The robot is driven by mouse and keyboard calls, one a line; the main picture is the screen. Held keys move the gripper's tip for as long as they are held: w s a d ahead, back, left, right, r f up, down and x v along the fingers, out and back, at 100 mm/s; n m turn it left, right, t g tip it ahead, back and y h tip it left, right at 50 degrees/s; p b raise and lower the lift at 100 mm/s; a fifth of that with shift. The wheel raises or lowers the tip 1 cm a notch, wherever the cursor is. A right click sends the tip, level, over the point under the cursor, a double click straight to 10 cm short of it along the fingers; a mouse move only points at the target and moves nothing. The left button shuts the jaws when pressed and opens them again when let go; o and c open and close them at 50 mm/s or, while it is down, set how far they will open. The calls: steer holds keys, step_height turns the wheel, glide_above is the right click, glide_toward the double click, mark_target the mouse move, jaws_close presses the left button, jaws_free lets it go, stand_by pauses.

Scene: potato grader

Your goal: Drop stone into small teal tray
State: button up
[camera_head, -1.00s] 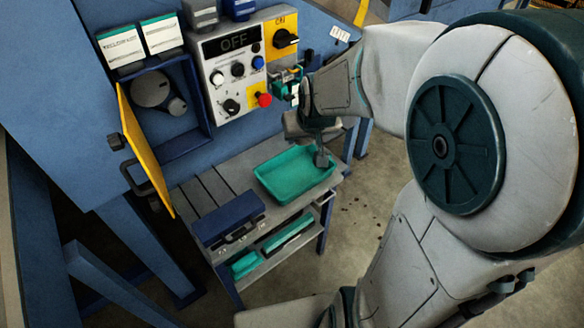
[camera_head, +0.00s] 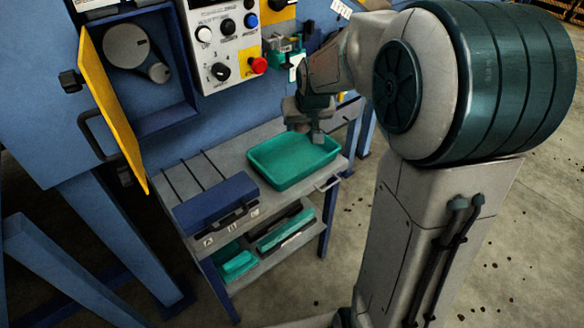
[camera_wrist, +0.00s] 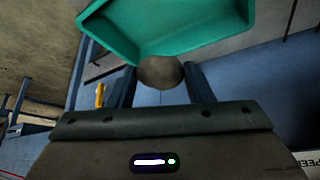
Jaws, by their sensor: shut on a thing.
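The small teal tray (camera_head: 293,160) sits on the top shelf of a grey cart and looks empty in the head view. My gripper (camera_head: 310,132) is above the tray's far right part, pointing down. In the wrist view, a round brown-grey stone (camera_wrist: 160,72) sits between the two fingers of my gripper (camera_wrist: 158,82), which are shut on it. The teal tray (camera_wrist: 165,45) fills the upper part of that view, beyond the stone. The stone cannot be made out in the head view.
A dark blue case (camera_head: 216,203) lies on the cart (camera_head: 195,176) left of the tray. Teal items (camera_head: 238,264) rest on the lower shelf. A yellow door (camera_head: 110,108) stands open at the left. A control panel (camera_head: 222,45) with a red button is behind the cart.

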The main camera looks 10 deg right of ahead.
steer(key=shift+d+b+x, duration=0.2)
steer(key=shift+b+x, duration=0.5)
steer(key=shift+x, duration=0.6)
steer(key=b, duration=0.4)
glide_above(301, 163)
step_height(301, 163, down, 6)
steer(key=shift+r, duration=0.2)
steer(key=o, duration=1.1)
steer(key=p+v, duration=0.4)
steer(key=v, duration=0.9)
steer(key=shift+s+r, duration=0.2)
steer(key=shift+r, duration=0.15)
steer(key=shift+r, duration=0.15)
